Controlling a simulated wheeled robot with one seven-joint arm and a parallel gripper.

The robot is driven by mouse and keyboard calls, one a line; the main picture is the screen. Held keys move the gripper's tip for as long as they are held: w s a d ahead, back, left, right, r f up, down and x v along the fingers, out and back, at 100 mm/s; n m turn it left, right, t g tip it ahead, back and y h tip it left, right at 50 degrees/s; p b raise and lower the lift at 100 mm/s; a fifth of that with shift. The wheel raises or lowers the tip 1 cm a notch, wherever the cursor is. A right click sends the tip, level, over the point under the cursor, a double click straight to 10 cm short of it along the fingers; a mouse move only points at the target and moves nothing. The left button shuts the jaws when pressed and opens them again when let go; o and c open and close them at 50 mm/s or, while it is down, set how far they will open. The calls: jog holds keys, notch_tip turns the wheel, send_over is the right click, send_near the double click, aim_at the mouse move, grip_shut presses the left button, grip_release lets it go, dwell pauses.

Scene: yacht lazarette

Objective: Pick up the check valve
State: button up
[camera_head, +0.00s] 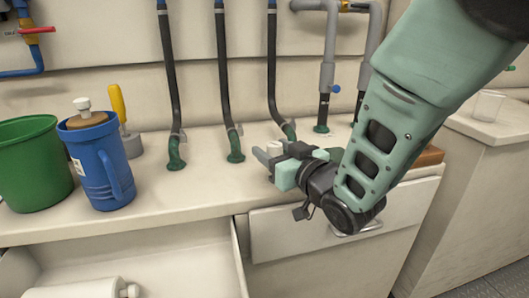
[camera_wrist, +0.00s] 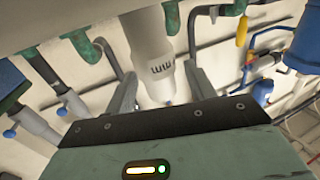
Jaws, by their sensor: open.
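A white cylindrical fitting with dark markings, which looks like the check valve (camera_wrist: 150,52), stands between the two fingers of my gripper (camera_wrist: 160,82) in the wrist view. In the head view only a small pale top of the check valve (camera_head: 274,148) shows, on the counter behind the fingers. My gripper (camera_head: 270,158) is open, low over the counter's front part, with one finger on each side of the valve. I cannot tell whether either finger touches it. My gripper hides most of the valve in the head view.
On the counter (camera_head: 200,192) a green bucket (camera_head: 33,165) and blue jug (camera_head: 100,165) stand left. Dark hoses (camera_head: 223,80) rise from green fittings behind my gripper. A brown board (camera_head: 430,156) lies right. Below, an open drawer (camera_head: 185,262) holds a white cylinder (camera_head: 80,289).

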jog(key=shift+w+a, duration=0.1)
jog(key=shift+w, duration=0.05)
grip_shut()
jog(key=shift+r, duration=0.1)
